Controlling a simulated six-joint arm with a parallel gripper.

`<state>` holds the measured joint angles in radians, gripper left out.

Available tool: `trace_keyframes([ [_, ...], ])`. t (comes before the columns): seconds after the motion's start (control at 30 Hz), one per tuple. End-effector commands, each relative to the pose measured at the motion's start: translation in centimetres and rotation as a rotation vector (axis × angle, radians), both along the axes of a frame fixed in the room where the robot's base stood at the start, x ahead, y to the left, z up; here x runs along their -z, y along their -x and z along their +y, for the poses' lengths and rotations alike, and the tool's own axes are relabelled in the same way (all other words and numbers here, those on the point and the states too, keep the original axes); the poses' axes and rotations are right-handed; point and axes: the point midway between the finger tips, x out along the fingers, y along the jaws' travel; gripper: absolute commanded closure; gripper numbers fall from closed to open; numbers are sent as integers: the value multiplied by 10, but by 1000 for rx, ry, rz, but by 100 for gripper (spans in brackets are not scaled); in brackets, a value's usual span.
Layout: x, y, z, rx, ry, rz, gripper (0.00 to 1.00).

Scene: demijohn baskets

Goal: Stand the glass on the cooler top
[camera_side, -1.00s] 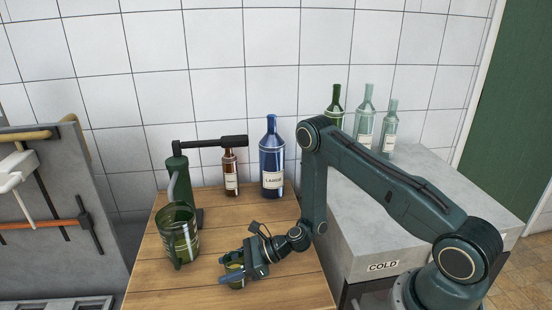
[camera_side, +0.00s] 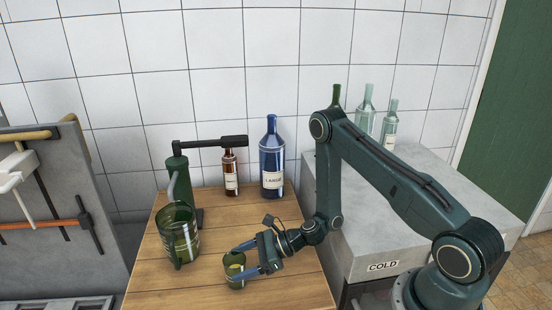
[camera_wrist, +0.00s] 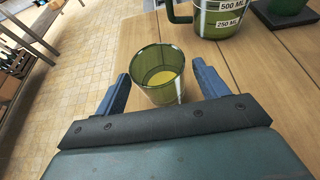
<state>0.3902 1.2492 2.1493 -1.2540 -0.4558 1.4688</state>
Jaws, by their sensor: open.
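The glass (camera_side: 234,268) is a small green tumbler standing upright on the wooden table. In the wrist view the glass (camera_wrist: 158,76) shows some yellowish content at its bottom. My gripper (camera_side: 238,262) is open, its blue fingers reaching to either side of the glass. In the wrist view my gripper (camera_wrist: 162,84) has one finger left and one right of the glass, with gaps on both sides. The cooler top (camera_side: 372,225) is a grey slab marked COLD at the right, partly hidden behind my arm.
A green measuring jug (camera_side: 180,237) stands left of the glass, behind it a dark green corking stand (camera_side: 181,180). A brown bottle (camera_side: 230,174) and a blue bottle (camera_side: 272,160) stand at the table's back. Pale bottles (camera_side: 366,112) stand on the cooler's back; its front is bare.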

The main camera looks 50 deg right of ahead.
Motion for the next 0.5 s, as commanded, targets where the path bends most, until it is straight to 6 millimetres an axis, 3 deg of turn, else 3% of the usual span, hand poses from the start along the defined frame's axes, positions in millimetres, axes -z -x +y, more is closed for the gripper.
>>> trace_keyframes([
  [0.5,-26,43,-44,3,0,0,27],
])
